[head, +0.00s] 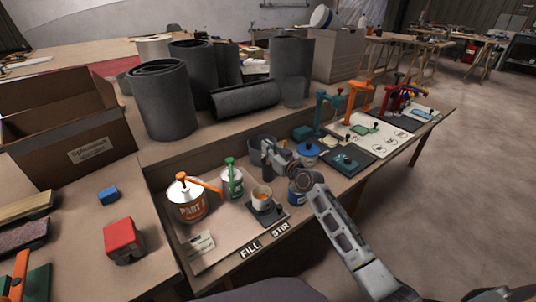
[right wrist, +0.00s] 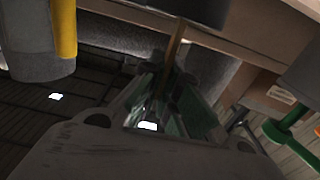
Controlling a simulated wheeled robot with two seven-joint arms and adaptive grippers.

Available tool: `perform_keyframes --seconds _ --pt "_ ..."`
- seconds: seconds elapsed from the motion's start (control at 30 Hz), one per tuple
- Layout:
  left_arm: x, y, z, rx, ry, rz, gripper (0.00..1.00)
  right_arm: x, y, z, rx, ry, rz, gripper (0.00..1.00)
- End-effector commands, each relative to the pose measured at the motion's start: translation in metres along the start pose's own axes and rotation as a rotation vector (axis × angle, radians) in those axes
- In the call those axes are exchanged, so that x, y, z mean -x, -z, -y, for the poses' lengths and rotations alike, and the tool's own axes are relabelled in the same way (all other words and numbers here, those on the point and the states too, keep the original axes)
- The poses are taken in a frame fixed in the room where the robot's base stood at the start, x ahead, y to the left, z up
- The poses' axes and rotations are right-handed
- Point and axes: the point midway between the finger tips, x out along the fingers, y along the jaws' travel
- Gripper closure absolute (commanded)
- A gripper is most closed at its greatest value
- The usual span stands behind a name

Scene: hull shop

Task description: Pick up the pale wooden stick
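The pale wooden stick (right wrist: 175,48) shows as a thin brown strip in the right wrist view, running down from a dark container (right wrist: 190,8) to between my right gripper's fingers (right wrist: 167,82). I cannot tell whether the fingers press on it. In the head view my right gripper (head: 274,158) is at the workbench, by a dark grey pot (head: 256,143), and I cannot make out the stick there. My left gripper is not in view.
A paint tin with an orange handle (head: 187,205), a tin with a green handle (head: 232,183) and an orange-topped cup (head: 262,197) stand close by on the bench. A blue-lidded tin (head: 307,151) is to the right. Grey rolls (head: 163,105) stand behind.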

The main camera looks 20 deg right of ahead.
Motion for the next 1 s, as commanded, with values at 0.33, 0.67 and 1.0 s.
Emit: perform_keyframes --seconds 0.33,0.67,1.0 --pt "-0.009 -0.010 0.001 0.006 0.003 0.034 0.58 0.000 0.025 0.000 0.001 0.000 -0.002 1.00" --pt "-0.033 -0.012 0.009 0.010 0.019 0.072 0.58 0.000 0.070 0.000 0.001 0.000 -0.002 1.00" --pt "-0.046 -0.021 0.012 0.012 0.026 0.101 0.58 0.000 0.098 0.000 0.001 0.000 -0.001 1.00"
